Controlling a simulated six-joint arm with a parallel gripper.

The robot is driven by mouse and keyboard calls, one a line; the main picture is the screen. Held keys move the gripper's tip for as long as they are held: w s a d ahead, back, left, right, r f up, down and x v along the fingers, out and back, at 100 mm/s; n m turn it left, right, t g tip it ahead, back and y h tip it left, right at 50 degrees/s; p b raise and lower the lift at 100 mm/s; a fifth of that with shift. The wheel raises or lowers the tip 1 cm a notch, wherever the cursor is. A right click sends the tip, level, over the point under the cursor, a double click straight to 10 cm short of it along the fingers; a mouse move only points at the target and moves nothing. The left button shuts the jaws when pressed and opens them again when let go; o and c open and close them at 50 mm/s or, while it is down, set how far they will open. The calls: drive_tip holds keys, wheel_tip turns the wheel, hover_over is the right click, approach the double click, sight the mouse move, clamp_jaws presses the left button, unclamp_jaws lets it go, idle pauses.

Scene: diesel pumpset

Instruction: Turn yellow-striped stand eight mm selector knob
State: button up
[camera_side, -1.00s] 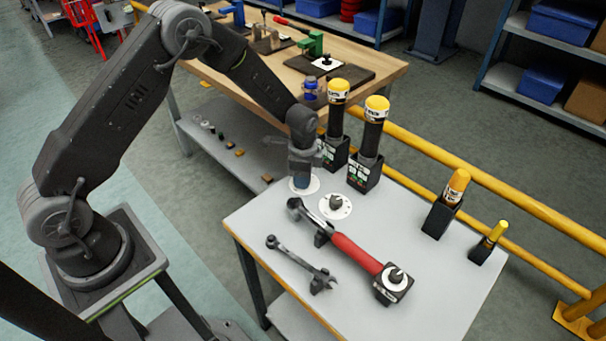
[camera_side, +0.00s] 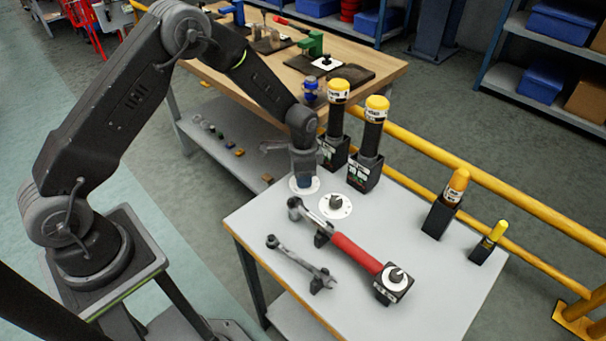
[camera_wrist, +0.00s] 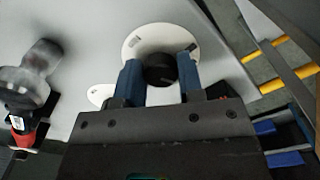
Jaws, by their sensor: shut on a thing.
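A dark round knob (camera_wrist: 160,68) sits on a white dial disc with dark marks (camera_wrist: 141,42) in the wrist view. My gripper (camera_wrist: 160,74) has its blue fingers on either side of this knob, shut on it. In the side view my gripper (camera_side: 304,183) points down at the same white disc (camera_side: 294,187), at the back left corner of the grey table; there the knob is hidden by the fingers. Two black stands with tall yellow-capped cylinders (camera_side: 372,133) stand just right of it. I cannot make out yellow stripes or an eight mm label.
A second dial with a grey knob (camera_side: 336,203) is close in front. A red-handled wrench (camera_side: 352,252) and a grey spanner (camera_side: 298,262) lie on holders. Smaller yellow-topped tools (camera_side: 455,190) stand at right. A yellow rail (camera_side: 470,182) runs behind the table.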

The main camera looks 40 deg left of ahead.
drive_tip(key=shift+n, duration=1.5)
drive_tip(key=o, duration=0.9)
drive_tip(key=shift+r, duration=0.1)
wheel_tip(320, 180, up, 14)
drive_tip(key=shift+f, duration=0.15)
